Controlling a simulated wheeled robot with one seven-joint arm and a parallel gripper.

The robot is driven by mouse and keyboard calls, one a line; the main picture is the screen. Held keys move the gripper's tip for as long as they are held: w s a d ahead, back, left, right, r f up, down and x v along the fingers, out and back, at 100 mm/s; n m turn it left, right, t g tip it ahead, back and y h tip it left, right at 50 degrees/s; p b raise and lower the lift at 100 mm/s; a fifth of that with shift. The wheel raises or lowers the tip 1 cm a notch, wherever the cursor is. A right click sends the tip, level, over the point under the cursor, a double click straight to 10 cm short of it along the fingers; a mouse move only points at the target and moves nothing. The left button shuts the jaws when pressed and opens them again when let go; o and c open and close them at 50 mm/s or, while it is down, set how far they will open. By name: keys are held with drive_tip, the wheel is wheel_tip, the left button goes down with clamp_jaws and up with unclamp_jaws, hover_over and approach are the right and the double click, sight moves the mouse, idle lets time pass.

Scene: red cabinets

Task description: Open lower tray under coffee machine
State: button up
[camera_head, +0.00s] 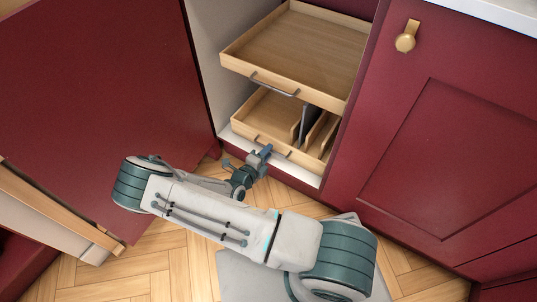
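The lower tray (258,129) is a wooden pull-out inside the open red cabinet. It sits below the upper tray and holds upright dividers or boards. Its handle shows along its front edge, partly hidden by my gripper. My gripper (264,153) is at the front of the lower tray, close to the left part of its handle. The fingers are too small to tell whether they are open or shut, or whether they touch the handle. No coffee machine is in view.
The upper wooden tray (300,55) with a dark handle is above the lower one. A large red door (100,90) stands open at left. Wooden floor (165,270) lies in front.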

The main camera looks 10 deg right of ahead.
drive_tip(key=shift+w+d+f, duration=0.1)
drive_tip(key=shift+w+d, duration=0.25)
drive_tip(key=shift+d, duration=0.05)
clamp_jaws()
drive_tip(key=shift+s+a, duration=0.1)
